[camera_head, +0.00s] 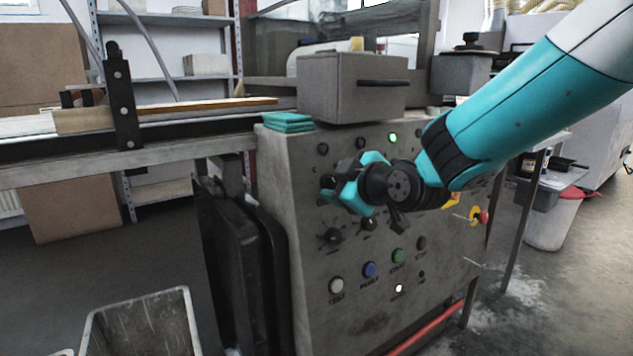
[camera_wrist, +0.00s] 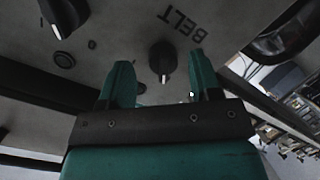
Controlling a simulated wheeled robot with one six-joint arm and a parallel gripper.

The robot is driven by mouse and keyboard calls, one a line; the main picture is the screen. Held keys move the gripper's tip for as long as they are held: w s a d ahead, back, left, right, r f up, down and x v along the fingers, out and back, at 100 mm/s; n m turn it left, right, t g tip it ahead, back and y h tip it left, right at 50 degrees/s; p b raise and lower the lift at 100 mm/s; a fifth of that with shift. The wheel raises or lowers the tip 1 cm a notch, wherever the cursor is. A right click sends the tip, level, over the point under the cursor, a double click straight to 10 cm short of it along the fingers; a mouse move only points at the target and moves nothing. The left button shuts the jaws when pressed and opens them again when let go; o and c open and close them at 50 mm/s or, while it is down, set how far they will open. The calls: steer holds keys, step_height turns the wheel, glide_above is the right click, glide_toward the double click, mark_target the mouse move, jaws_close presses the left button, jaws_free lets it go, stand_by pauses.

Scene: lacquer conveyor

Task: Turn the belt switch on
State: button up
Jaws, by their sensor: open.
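The belt switch (camera_wrist: 162,57) is a black rotary knob with a pale pointer mark, beside the printed label BELT (camera_wrist: 181,26) on the grey panel in the wrist view. My gripper (camera_wrist: 158,75) is open, its two teal fingers apart, with the knob showing in the gap near the fingertips. I cannot tell whether either finger touches it. In the head view my gripper (camera_head: 345,187) is at the upper left of the control panel (camera_head: 340,320). I cannot make out the belt switch there; the gripper covers that part.
Two other black knobs, one on the left (camera_head: 331,237) and one on the right (camera_head: 368,223), sit below my gripper. Push buttons, including a blue one (camera_head: 369,269) and a green one (camera_head: 398,255), are lower. A grey box (camera_head: 345,90) and teal cloths (camera_head: 288,122) lie on top.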

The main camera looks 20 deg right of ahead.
steer(key=shift+w+a+f, duration=0.15)
steer(key=shift+w, duration=0.3)
steer(key=shift+w+a, duration=0.1)
steer(key=shift+a, duration=0.15)
steer(key=c, duration=0.9)
steer(key=shift+c, duration=0.2)
